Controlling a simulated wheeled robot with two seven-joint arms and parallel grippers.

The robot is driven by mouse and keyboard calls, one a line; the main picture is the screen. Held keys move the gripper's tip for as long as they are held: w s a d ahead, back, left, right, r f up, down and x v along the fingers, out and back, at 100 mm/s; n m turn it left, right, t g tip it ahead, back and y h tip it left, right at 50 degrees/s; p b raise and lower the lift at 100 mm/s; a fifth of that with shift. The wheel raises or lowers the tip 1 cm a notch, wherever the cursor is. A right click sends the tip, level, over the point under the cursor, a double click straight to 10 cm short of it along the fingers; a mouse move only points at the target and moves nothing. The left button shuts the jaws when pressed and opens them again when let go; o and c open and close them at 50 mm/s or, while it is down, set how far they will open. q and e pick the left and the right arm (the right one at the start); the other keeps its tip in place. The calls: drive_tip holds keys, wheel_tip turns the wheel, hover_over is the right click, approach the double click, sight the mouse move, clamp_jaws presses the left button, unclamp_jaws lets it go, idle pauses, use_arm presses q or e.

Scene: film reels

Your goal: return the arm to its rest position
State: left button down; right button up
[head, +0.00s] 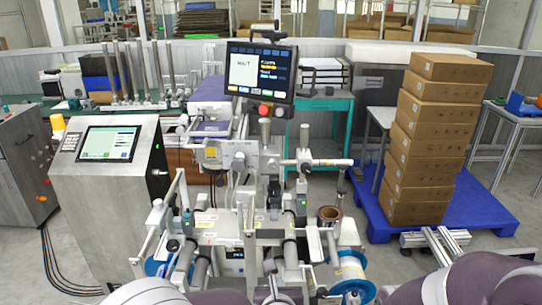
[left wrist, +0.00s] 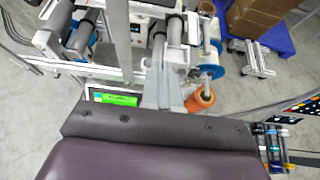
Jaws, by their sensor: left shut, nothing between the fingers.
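My left gripper (left wrist: 163,62) shows in the left wrist view as two pale grey fingers close together. It is shut and empty, over the film machine's lower part. My left arm's purple and white links show at the bottom edge of the head view, where I cannot make out the gripper itself. My right arm's purple links show at the bottom right of the head view; its gripper is out of frame. The film machine (head: 235,222) stands just ahead, with a brown film roll (head: 328,214) and blue-flanged reels (head: 352,288) on its right side.
A grey cabinet (head: 108,190) with a screen stands left of the machine. A monitor (head: 260,72) rises above it. Stacked cartons (head: 425,150) stand on a blue pallet (head: 482,212) at right. A low metal stand (head: 435,240) is on the floor in front of the pallet.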

use_arm(q)
drive_tip(key=s+a+f+n+g+y, duration=0.4)
drive_tip(key=s+a+n+g, duration=0.7)
drive_tip(key=n, duration=0.8)
drive_tip(key=s+a+r+n+h, duration=0.1)
drive_tip(key=a+n, duration=0.3)
drive_tip(key=n, duration=0.4)
drive_tip(key=s+a+r+n+h, duration=0.1)
drive_tip(key=s+a+n+h, duration=0.2)
drive_tip(key=n, duration=0.5)
drive_tip(key=shift+s+a+r+n, duration=0.3)
drive_tip(key=shift+s+a+n, duration=0.1)
drive_tip(key=shift+s+a, duration=0.45)
use_arm(e)
drive_tip(key=shift+s, duration=0.2)
